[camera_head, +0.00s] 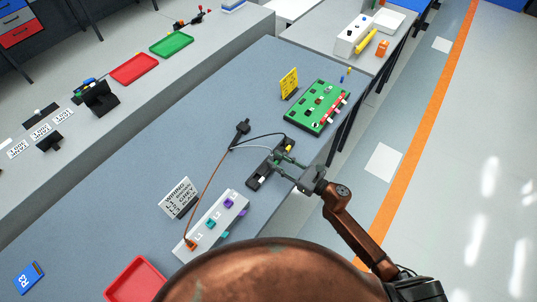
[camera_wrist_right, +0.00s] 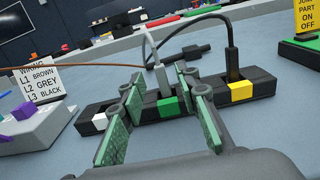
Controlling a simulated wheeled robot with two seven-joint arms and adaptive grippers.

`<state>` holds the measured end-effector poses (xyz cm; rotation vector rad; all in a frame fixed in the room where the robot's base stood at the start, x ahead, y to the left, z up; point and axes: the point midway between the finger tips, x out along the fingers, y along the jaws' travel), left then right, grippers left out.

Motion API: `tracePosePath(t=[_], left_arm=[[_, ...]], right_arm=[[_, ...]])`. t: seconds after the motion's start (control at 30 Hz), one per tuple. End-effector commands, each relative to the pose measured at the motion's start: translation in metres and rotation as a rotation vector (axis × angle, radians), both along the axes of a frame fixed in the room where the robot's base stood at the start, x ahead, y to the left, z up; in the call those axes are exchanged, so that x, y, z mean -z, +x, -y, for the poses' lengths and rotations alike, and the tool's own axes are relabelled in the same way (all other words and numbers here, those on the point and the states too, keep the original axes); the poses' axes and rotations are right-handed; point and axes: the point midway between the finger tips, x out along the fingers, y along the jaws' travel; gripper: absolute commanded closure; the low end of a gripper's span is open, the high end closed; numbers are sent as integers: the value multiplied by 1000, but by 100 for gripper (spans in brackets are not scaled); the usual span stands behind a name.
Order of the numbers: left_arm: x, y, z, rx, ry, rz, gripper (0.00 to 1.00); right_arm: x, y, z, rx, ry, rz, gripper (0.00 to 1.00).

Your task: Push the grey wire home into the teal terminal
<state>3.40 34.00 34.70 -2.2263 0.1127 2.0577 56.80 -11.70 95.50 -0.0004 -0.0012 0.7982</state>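The grey wire (camera_wrist_right: 149,50) rises from a grey plug (camera_wrist_right: 161,77) in the middle slot, marked green, of a black holder (camera_wrist_right: 134,112). My right gripper (camera_wrist_right: 157,90) is open, with its green-padded fingers either side of that plug in the wrist view and a gap visible between them. In the head view my right gripper (camera_head: 284,161) is over the holder. The teal terminal (camera_head: 210,224) is on the pale terminal block (camera_head: 218,219), to the lower left, between the orange and purple ones. My left gripper is not in view.
A brown wire (camera_head: 209,184) runs from a black cable joint (camera_head: 242,128) to the orange terminal (camera_head: 190,244). A black wire (camera_wrist_right: 231,50) stands in the yellow-marked slot. A wiring sign (camera_head: 179,198), a green board (camera_head: 317,107) and a red tray (camera_head: 135,279) are nearby.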

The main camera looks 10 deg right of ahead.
Motion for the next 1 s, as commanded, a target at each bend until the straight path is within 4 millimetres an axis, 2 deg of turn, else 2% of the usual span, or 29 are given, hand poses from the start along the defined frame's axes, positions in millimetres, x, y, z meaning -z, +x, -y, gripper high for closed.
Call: tracePosePath(t=[0.03,0.2,0.4,0.83,1.0], left_arm=[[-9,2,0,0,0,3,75],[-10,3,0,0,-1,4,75],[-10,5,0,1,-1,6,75],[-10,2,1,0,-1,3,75],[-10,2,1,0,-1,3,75]], right_arm=[[-8,2,-3,4,1,1,70],[-4,6,-10,16,2,1,70],[-2,6,-9,18,1,1,70],[-3,6,-10,16,1,1,99],[-3,6,-10,16,1,1,100]])
